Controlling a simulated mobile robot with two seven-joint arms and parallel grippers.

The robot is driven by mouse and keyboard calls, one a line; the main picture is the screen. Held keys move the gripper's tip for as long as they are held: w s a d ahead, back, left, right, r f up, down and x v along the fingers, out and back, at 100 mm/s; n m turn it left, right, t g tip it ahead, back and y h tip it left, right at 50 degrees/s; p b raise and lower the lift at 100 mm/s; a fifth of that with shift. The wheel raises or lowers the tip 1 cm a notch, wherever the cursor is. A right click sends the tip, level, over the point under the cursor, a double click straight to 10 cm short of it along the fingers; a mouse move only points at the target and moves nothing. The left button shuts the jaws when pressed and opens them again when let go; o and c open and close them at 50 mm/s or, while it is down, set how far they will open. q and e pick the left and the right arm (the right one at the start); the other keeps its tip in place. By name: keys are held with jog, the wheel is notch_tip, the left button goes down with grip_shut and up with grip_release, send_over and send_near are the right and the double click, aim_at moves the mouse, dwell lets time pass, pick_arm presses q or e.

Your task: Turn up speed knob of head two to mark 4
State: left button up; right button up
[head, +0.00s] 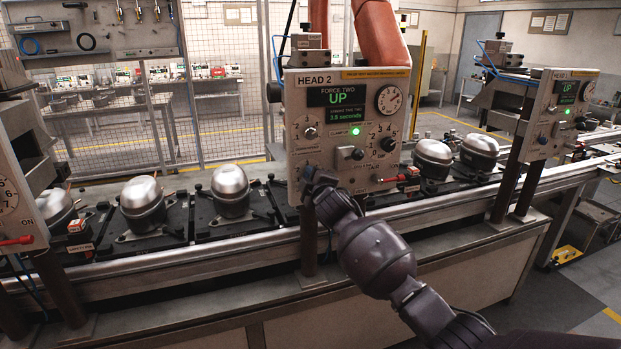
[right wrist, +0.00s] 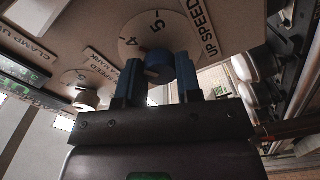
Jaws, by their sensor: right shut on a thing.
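The head two panel (head: 345,130) reads "HEAD 2", with its display showing "FORCE TWO UP" and a lit green lamp. My right gripper (head: 318,182) is at the panel's lower left and covers the knob there in the head view. In the right wrist view, the blue fingers of my right gripper (right wrist: 159,84) are shut on the speed knob (right wrist: 158,68), one on each side. The pale dial plate (right wrist: 145,35) behind it shows a 4 and a 5, beside a label reading "UP SPEED". My left gripper is not in view.
Another knob (right wrist: 86,98) sits left of the gripped one in the wrist view. A dark knob (head: 388,144) and red-handled lever (head: 400,179) are on the panel's right side. Silver compressors (head: 231,184) stand on pallets along the conveyor. A similar panel (head: 560,110) stands right.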

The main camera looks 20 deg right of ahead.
jog(key=shift+f+m, duration=0.1)
jog(key=shift+m, duration=0.2)
jog(key=o, duration=0.9)
jog(key=shift+s, duration=0.1)
jog(key=s, duration=1)
jog(key=shift+s+d+p, duration=0.2)
jog(key=shift+s+p, duration=0.1)
jog(key=shift+s, duration=0.05)
